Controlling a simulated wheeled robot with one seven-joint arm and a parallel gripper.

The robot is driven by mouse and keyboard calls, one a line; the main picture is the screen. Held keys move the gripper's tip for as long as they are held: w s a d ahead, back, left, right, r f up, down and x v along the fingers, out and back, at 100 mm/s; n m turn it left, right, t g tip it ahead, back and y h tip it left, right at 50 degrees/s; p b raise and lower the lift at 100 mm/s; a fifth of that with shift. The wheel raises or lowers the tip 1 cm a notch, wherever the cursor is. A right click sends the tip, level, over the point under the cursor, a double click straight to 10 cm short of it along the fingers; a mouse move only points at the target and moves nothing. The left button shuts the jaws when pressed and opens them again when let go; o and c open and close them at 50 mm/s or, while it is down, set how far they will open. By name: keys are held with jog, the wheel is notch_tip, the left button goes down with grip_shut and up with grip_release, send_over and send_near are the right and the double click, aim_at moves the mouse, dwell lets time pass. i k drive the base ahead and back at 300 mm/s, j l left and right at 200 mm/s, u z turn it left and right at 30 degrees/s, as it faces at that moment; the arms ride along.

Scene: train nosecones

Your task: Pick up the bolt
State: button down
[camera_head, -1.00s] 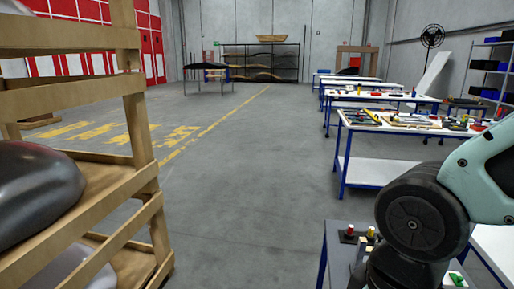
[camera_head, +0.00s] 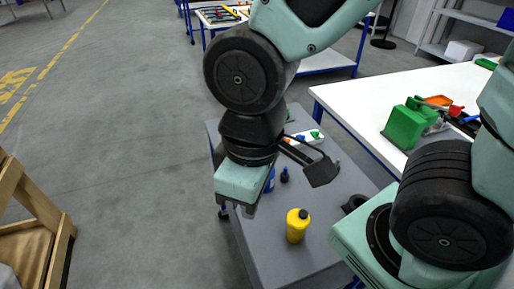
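I cannot make out a bolt in this view. My gripper (camera_head: 238,208) hangs at the end of my arm above the left edge of a grey table (camera_head: 300,262), pointing down. A yellow bottle (camera_head: 297,226) with a dark cap stands on the grey table, to the right of and nearer than my gripper. A small blue item (camera_head: 270,181) and a small dark bottle (camera_head: 285,175) stand just right of my wrist.
A white workbench (camera_head: 355,98) on the right holds a green canister (camera_head: 408,122) and red and orange items. A wooden rack (camera_head: 35,222) stands at lower left. Open grey floor (camera_head: 130,150) lies between rack and table. Small white, green and blue items (camera_head: 308,138) sit at the table's far end.

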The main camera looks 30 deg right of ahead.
aim_at(284, 178)
jog(key=k+u, duration=0.35)
jog(key=k, duration=0.2)
jog(key=k+j+u, duration=0.3)
jog(key=k, duration=0.25)
